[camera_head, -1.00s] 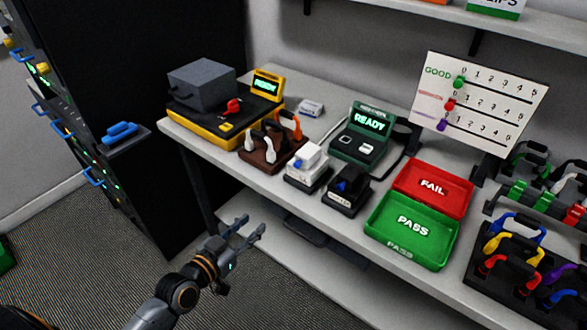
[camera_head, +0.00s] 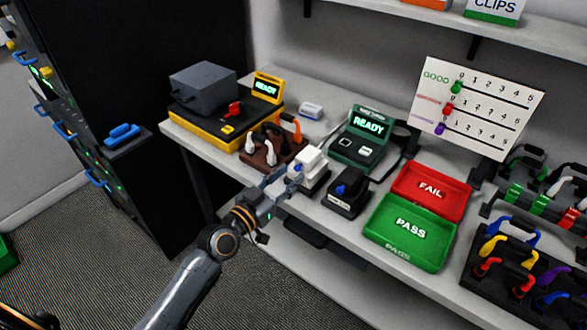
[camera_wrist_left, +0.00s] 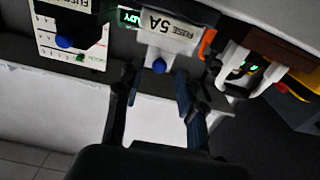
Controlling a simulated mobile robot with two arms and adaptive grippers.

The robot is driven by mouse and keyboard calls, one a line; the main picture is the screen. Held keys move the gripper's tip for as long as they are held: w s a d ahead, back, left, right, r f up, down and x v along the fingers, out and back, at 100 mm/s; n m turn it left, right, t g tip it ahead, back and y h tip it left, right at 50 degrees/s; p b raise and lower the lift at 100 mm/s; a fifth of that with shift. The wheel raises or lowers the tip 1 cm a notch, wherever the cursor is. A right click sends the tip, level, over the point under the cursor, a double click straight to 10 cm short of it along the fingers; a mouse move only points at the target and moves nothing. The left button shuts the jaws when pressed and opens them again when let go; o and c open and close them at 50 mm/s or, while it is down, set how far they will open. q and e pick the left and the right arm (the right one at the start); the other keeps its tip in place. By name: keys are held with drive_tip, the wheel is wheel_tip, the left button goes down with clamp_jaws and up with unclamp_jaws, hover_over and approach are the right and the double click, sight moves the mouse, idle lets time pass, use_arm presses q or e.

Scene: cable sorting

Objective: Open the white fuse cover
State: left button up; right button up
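The white fuse cover (camera_head: 311,158) sits on a fuse unit near the table's front edge, and it looks closed. In the left wrist view the white cover (camera_wrist_left: 168,38) carries the print "FUSE 5A" and has a blue knob (camera_wrist_left: 159,66) at its near edge. My left gripper (camera_head: 281,181) is in front of this unit, at its left front side. In the left wrist view the left gripper (camera_wrist_left: 157,82) is open, with its fingers apart on either side below the blue knob and nothing held. My right gripper is not in view.
A black fuse unit (camera_head: 346,198) with a blue knob stands close on the right. A brown rack (camera_head: 258,157) with white and orange handles stands close on the left. A green tester (camera_head: 362,149) reading READY is behind. Green (camera_head: 392,252) and red trays lie to the right.

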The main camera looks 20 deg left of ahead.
sight(306, 161)
use_arm(q)
drive_tip(key=shift+x, duration=1.4)
clamp_jaws()
